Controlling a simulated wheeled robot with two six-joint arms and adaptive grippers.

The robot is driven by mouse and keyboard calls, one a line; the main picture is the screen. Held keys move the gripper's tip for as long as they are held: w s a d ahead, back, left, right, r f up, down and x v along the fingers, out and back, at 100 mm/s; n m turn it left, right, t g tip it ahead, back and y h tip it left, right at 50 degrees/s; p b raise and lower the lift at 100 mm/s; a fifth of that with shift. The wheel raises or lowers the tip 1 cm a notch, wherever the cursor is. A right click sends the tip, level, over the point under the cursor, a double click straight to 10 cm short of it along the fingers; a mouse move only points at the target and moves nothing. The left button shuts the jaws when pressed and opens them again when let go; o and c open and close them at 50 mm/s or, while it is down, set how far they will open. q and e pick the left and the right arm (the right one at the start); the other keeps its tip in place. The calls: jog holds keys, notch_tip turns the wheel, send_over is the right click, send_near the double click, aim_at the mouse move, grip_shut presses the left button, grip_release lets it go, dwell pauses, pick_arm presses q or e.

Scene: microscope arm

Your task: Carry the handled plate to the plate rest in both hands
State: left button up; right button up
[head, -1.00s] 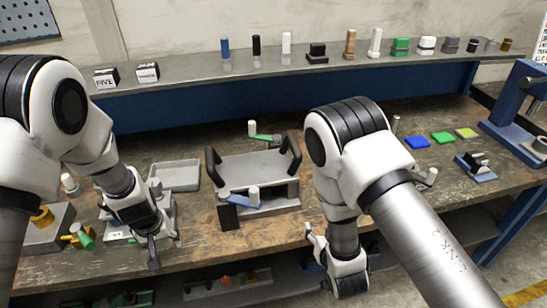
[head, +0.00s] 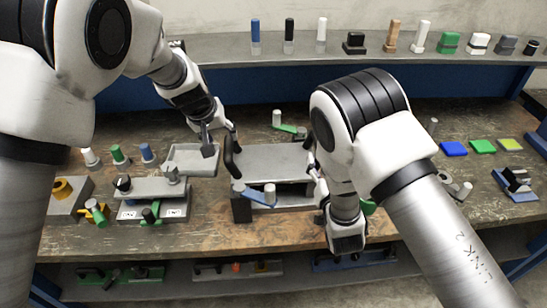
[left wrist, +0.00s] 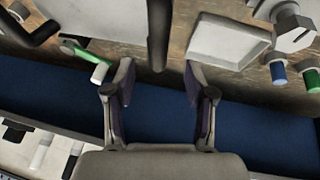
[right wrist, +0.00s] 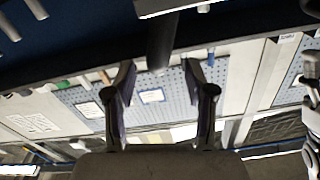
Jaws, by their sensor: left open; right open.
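The handled plate (head: 272,158) is a flat grey plate with a black upright handle on its left (head: 231,160) and right sides. It sits over a grey block-like support in the middle of the bench. My left gripper (head: 219,141) is open at the left handle; in the left wrist view a black bar (left wrist: 158,38) stands between its fingers. My right gripper (head: 318,182) is open at the right handle, partly hidden by my arm; a black bar (right wrist: 161,45) lies between its fingers in the right wrist view. I cannot tell which thing is the plate rest.
A pale grey tray (head: 190,163) lies just left of the plate. A blue bar with a white peg (head: 270,193) is at the plate's front. A green piece (head: 285,128) lies behind it. Coloured pads (head: 453,149) lie to the right. The back shelf carries several small items.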

aim_at(227, 144)
pick_arm(q)
jog(key=x, duration=0.6)
jog(key=shift+w+d, duration=0.1)
jog(key=shift+w, duration=0.1)
pick_arm(e)
jog(key=w, duration=0.6)
jog(key=shift+a+f, duration=0.1)
jog(key=shift+f, duration=0.1)
pick_arm(q)
jog(key=shift+w+f, duration=0.15)
jog(key=shift+f, duration=0.2)
pick_arm(e)
jog(key=shift+w+a, duration=0.1)
jog(key=shift+w, duration=0.35)
jog(key=shift+r, duration=0.1)
pick_arm(q)
jog(key=shift+d, duration=0.1)
grip_shut()
pick_arm(e)
grip_shut()
